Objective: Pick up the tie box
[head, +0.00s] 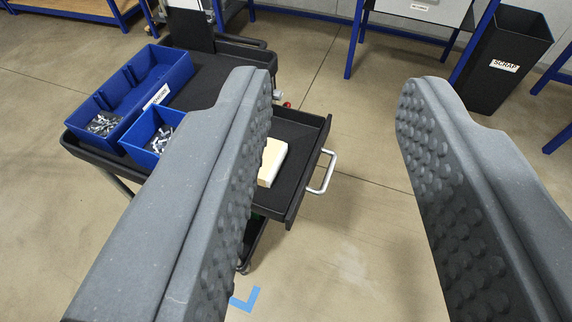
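A small cream-white box (271,161) lies in the open drawer (290,192) of a black cart. I see no label on it, so I cannot confirm that it is the tie box. My left finger hides its left part. My gripper (333,88) is open and empty, its two grey studded fingers wide apart in the foreground. The box shows just beside the inner face of the left finger, beyond and below it. It is not between the fingertips, and nothing appears to touch it.
On the cart top (205,78) stand a long blue bin (120,92) and a smaller blue bin (150,130), both with metal parts. The drawer's silver handle (325,172) sticks out right. A black scrap bin (505,60) and blue-legged benches stand behind. The floor right of the cart is clear.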

